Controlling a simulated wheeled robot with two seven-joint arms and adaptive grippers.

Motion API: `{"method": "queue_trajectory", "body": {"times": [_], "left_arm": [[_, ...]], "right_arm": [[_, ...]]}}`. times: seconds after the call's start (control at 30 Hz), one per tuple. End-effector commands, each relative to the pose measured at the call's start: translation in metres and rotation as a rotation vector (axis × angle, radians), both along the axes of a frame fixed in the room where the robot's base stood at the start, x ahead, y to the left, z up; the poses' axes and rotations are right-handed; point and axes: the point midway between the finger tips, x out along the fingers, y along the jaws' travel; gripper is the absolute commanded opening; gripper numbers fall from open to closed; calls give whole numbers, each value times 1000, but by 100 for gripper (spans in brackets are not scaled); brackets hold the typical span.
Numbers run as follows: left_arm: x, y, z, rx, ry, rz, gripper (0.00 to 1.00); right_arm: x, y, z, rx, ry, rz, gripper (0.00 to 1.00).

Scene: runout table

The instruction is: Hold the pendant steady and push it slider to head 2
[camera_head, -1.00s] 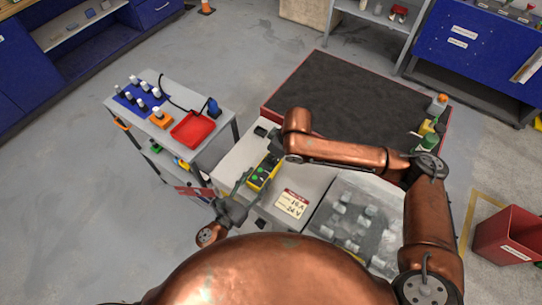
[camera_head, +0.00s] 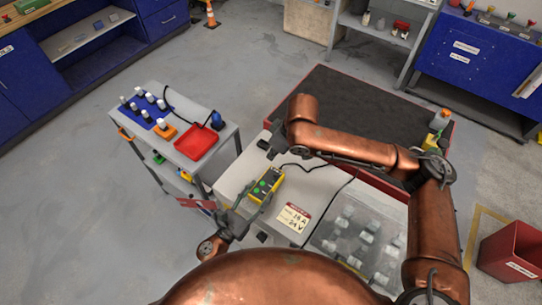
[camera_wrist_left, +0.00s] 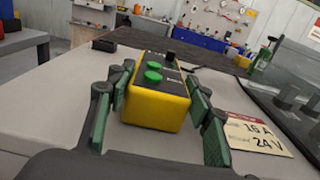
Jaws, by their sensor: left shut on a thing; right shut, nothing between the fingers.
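The pendant (camera_head: 267,186) is a yellow box with a dark face on the grey table top. In the left wrist view the pendant (camera_wrist_left: 156,108) shows two green buttons and a black slider knob (camera_wrist_left: 171,57) near its far end. The marks by the slider are too small to read. My left gripper (camera_head: 252,194) is shut on the pendant. Its green-padded fingers (camera_wrist_left: 158,118) stand on either side of the box.
A label plate (camera_head: 293,217) reading 16 A, 24 V lies right of the pendant. A clear-covered bin (camera_head: 352,235) holds several pale cylinders. A black cable (camera_head: 310,168) crosses the table top. A trolley (camera_head: 222,137) with a red tray (camera_head: 195,140) stands left.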

Motion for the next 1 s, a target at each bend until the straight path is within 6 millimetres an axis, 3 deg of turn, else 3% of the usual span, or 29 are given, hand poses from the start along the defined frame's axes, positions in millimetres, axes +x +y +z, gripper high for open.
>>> {"method": "queue_trajectory", "body": {"times": [0.3, 0.33, 0.6, 1.0], "left_arm": [[0, 0, 0, 1, -1, -1, 2], [0, 0, 0, 1, -1, -1, 49], [0, 0, 0, 1, -1, -1, 68], [-8, 6, -1, 0, 1, 1, 68]], "right_arm": [[0, 0, 0, 1, -1, 0, 0], [0, 0, 0, 1, -1, 0, 0], [0, 0, 0, 1, -1, 0, 0], [0, 0, 0, 1, -1, 0, 0]]}}
